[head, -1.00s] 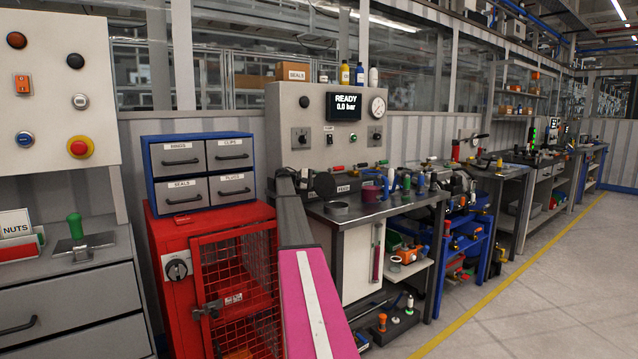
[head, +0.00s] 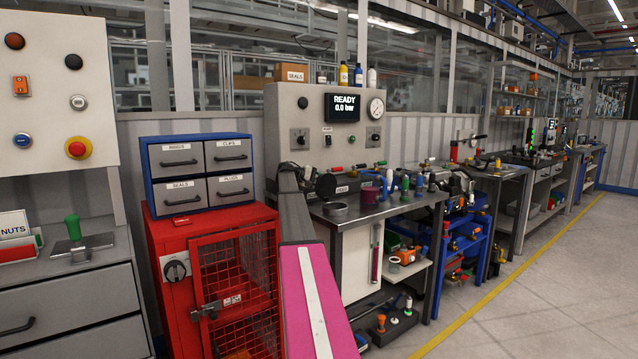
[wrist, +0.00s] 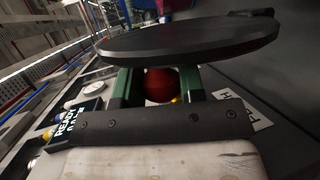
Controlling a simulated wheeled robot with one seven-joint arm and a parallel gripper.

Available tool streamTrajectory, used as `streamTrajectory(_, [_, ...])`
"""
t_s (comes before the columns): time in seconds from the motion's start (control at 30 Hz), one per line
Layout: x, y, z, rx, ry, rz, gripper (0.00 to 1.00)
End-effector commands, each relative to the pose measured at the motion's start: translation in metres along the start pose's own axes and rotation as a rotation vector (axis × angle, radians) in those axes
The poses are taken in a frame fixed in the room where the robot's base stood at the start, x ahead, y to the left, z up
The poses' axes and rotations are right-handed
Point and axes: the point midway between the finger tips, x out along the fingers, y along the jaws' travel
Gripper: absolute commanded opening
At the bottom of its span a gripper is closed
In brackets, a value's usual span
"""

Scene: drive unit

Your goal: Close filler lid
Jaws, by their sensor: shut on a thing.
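The dark round filler lid (head: 325,186) stands tilted on edge over the bench in the head view. In the wrist view the lid (wrist: 190,38) is a broad black disc across the fingertips. My gripper (wrist: 160,82) has its two green fingers on either side of a red ball-shaped knob (wrist: 160,85), close against the lid. In the head view my gripper (head: 304,174) is small and partly hidden by my arm. A grey open ring (head: 336,209) sits on the bench just below the lid; I cannot tell if it is the filler opening.
A label plate (head: 343,189) is right of the lid. A purple cup (head: 369,195) and several coloured-handled tools stand farther right on the bench (head: 385,210). The panel (head: 310,100) with a READY display rises behind. A red cabinet (head: 165,250) stands at left.

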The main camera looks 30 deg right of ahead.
Motion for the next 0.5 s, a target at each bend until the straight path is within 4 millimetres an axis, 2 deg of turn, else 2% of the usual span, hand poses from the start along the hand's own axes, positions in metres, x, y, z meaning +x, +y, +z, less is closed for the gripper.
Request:
streamTrajectory(0.03, [0.002, 0.002, 0.008, 0.041, 0.01, -0.017, 0.0])
streamTrajectory(0.5, [0.016, 0.006, 0.051, 0.443, 0.126, -0.176, 0.0])
